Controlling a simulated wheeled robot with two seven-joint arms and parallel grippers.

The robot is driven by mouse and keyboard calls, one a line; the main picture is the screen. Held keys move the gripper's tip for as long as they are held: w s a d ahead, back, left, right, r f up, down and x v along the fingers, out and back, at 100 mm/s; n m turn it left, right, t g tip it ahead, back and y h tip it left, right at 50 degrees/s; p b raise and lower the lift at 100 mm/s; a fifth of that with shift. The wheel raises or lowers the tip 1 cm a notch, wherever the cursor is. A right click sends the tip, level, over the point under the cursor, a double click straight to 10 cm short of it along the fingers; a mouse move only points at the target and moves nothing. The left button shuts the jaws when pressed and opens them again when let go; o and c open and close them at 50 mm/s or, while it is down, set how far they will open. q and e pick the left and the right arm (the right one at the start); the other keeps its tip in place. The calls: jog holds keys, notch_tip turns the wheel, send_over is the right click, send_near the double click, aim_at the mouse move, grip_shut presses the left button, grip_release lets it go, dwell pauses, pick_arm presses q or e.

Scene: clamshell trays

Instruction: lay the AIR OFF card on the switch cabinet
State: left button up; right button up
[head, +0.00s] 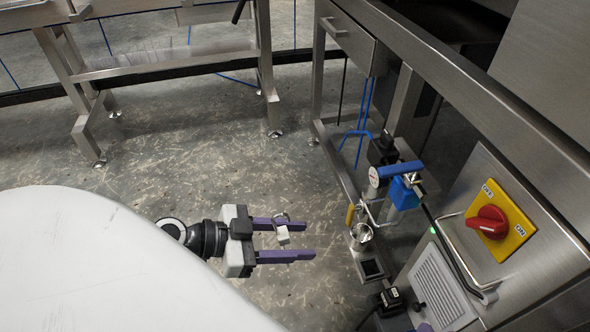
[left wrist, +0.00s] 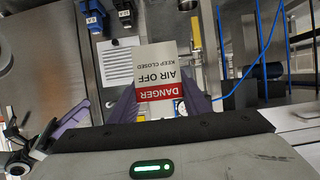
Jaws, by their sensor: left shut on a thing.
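My left gripper (head: 284,240) is over the floor in the head view, its purple fingers pointing right, shut on a small white thing. The left wrist view shows this as the AIR OFF card (left wrist: 158,68), white with a red DANGER band, upside down in the picture and between the fingertips. The switch cabinet (head: 485,165) is at the right, with a red rotary switch (head: 488,222) on a yellow plate. A clear gap lies between gripper and cabinet.
A regulator with a blue body and gauge (head: 398,180) stands between the left gripper and the cabinet. A louvred panel (head: 438,288), a bent handle bar and a black plug (head: 390,301) are near the cabinet's front. Blue hoses hang behind. The floor beyond the gripper is free.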

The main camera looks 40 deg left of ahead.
aim_at(281, 239)
pick_arm(q)
jog(key=shift+r+p, duration=0.45)
jog(key=shift+r, duration=0.3)
jog(key=shift+r, duration=0.1)
jog(key=shift+s, duration=0.1)
jog(key=shift+s+a+f+b, duration=0.2)
jog(key=shift+s+a+b, duration=0.6)
jog(key=shift+b, duration=0.5)
jog(key=shift+s+r, duration=0.15)
jog(key=shift+s, duration=0.05)
jog(key=s+a, duration=0.4)
jog(key=s, duration=0.1)
jog(key=shift+s+a, duration=0.25)
jog(key=shift+s, duration=0.1)
dwell(0.5)
